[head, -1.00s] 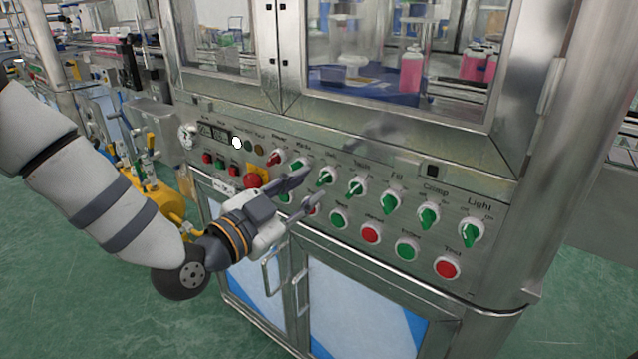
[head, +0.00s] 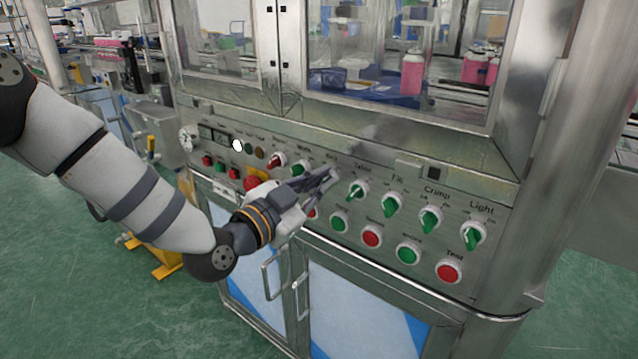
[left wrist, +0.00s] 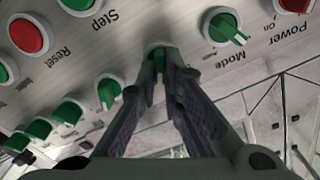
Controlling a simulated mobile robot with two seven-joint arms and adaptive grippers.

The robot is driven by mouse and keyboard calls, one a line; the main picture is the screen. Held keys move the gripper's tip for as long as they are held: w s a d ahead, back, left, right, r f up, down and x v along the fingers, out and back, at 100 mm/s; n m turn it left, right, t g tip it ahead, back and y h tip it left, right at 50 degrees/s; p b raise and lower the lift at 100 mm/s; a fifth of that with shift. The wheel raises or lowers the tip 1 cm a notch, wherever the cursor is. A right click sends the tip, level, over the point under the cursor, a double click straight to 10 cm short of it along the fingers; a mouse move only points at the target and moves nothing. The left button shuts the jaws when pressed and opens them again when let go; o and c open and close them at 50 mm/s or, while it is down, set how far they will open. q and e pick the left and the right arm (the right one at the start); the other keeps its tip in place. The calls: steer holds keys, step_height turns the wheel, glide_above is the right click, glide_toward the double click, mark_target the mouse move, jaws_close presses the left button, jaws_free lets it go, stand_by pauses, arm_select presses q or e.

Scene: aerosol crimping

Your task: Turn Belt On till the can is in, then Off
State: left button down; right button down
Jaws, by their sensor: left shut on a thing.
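My left gripper (head: 331,177) is at the control panel (head: 285,130), with its fingers closed together around the Belt knob. In the head view the fingers hide this knob. The left wrist view shows a bit of the green knob (left wrist: 159,58) between the tips of my left gripper (left wrist: 163,68). How far the knob is turned cannot be told. Behind the glass stands a pink can (head: 412,74), with more pink cans (head: 478,67) to its right. My right gripper is not in view.
Close to the fingers are the green Mode knob (head: 299,167) on the left and the green Table knob (head: 357,191) on the right. Below them run green and red buttons, including a red one (head: 372,236). A red emergency button (head: 252,184) lies left of the gripper.

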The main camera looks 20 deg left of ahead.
arm_select(q)
steer(key=shift+n, duration=0.3)
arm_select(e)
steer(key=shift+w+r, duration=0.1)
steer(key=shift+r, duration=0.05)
arm_select(q)
steer(key=shift+a+r+n+p, duration=0.15)
steer(key=shift+n+p, duration=0.35)
steer(key=shift+n, duration=0.6)
steer(key=n+p, duration=0.1)
steer(key=n, duration=0.5)
steer(key=shift+w+a, duration=0.1)
steer(key=shift+a, duration=0.05)
steer(key=shift+f+n, duration=0.25)
steer(key=shift+n, duration=1.15)
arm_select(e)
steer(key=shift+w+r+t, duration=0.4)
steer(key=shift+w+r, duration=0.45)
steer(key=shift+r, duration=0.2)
arm_select(q)
steer(key=c, duration=1.7)
jaws_free()
